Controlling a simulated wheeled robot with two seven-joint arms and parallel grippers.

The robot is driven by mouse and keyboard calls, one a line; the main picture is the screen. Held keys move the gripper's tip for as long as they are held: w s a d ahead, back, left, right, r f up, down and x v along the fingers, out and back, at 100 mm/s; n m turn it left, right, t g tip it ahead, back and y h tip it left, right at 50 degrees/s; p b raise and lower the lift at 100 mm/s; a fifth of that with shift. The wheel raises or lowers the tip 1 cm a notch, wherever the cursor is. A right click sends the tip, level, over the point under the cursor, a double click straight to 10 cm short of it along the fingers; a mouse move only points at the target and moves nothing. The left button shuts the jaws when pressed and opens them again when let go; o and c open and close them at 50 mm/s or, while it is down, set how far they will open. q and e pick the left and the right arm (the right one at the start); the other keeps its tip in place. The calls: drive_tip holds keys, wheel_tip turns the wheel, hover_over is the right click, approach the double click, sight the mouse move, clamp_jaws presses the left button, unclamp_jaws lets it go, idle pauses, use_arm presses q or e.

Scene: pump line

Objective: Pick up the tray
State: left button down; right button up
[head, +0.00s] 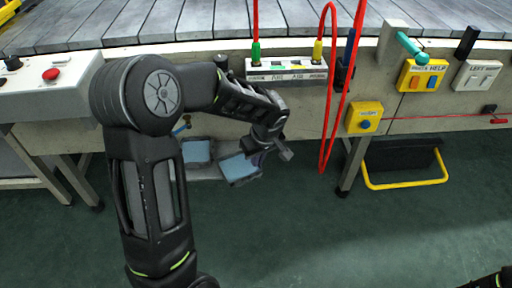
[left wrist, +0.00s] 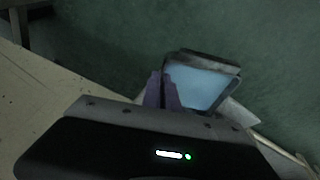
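A shallow tray with a dark rim and light blue inside (head: 240,168) is at the low shelf under the conveyor, turned at an angle. It also shows in the left wrist view (left wrist: 200,87). My left gripper (head: 262,157) is at the tray's upper right corner in the head view. In the left wrist view, its two purple fingers (left wrist: 162,90) are close together at the tray's left edge. I cannot tell whether the rim is between them. My right gripper is out of view; only a bit of dark arm shows at the lower right.
A second blue-lined tray (head: 198,151) lies to the left on the shelf (head: 206,173). The conveyor (head: 190,22) runs above. A red cable (head: 324,150) hangs to the right. The green floor in front is clear.

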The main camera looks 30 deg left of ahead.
use_arm(q)
drive_tip(key=s+d, duration=0.7)
drive_tip(key=s, duration=0.2)
drive_tip(key=shift+s+d, duration=0.15)
drive_tip(key=shift+s, duration=0.2)
drive_tip(key=shift+w+r, duration=0.1)
drive_tip(key=shift+w, duration=0.05)
drive_tip(key=w+d+r+m+h, duration=0.1)
drive_tip(key=w+d+r+m, duration=0.2)
drive_tip(key=w+r+m, duration=0.3)
drive_tip(key=w+d+r+m+t+h, duration=0.1)
drive_tip(key=w+d+r+m, duration=0.2)
drive_tip(key=w+r+m, duration=0.3)
wheel_tip(320, 180, up, 2)
drive_tip(key=w, duration=0.2)
drive_tip(key=shift+w+r+t+h, duration=0.2)
drive_tip(key=shift+w+t+h, duration=0.1)
drive_tip(key=shift+w, duration=0.1)
drive_tip(key=shift+a, duration=0.15)
